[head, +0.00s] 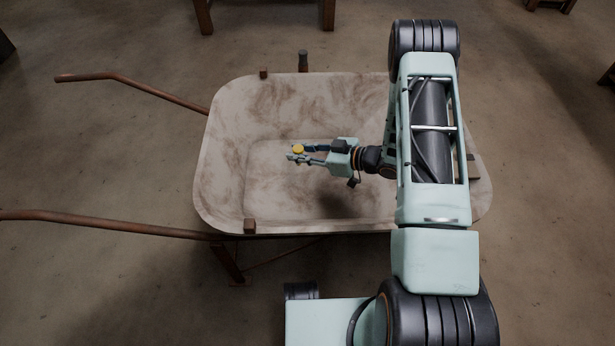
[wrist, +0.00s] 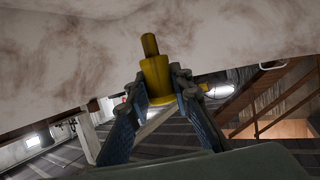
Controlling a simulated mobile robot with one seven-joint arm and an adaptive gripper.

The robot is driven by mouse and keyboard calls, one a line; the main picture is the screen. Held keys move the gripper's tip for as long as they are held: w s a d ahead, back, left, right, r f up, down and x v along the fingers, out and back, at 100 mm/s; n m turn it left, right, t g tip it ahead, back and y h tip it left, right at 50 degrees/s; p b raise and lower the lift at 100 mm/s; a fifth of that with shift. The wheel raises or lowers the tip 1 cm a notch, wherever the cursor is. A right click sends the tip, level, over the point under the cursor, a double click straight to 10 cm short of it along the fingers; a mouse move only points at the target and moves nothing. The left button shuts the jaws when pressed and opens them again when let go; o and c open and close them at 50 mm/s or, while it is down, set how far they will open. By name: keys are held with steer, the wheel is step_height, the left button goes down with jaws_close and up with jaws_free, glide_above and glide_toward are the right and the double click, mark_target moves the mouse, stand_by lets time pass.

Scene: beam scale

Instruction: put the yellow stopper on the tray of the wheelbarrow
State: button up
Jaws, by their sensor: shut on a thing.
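The yellow stopper (head: 298,149) is held between the fingertips of my gripper (head: 305,154), over the tray of the wheelbarrow (head: 222,150). In the wrist view, the stopper (wrist: 155,75) has a wide yellow body and a narrower, darker stem. The two fingers of my gripper (wrist: 160,92) close on its body from both sides. The dirty whitish wall of the tray (wrist: 60,60) fills the upper part of the wrist view behind the stopper. I cannot tell how high the stopper is above the tray floor.
The wheelbarrow's rusty handles (head: 120,228) reach out to the left. Small brown blocks (head: 250,226) sit on the tray rim. My arm crosses the tray's right side. The tray's left part is bare. Wooden furniture legs (head: 328,14) stand at the back.

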step_height(320, 180, down, 2)
steer(key=s+g, duration=0.1)
steer(key=s, duration=0.1)
steer(key=b, duration=0.2)
glide_above(299, 191)
step_height(299, 191, down, 5)
steer(key=shift+n, duration=0.4)
steer(key=shift+f+b, duration=0.8)
steer(key=shift+f, duration=1.55)
steer(key=shift+f, duration=0.25)
steer(key=o, duration=1)
steer(key=shift+r, duration=0.1)
steer(key=shift+r, duration=0.1)
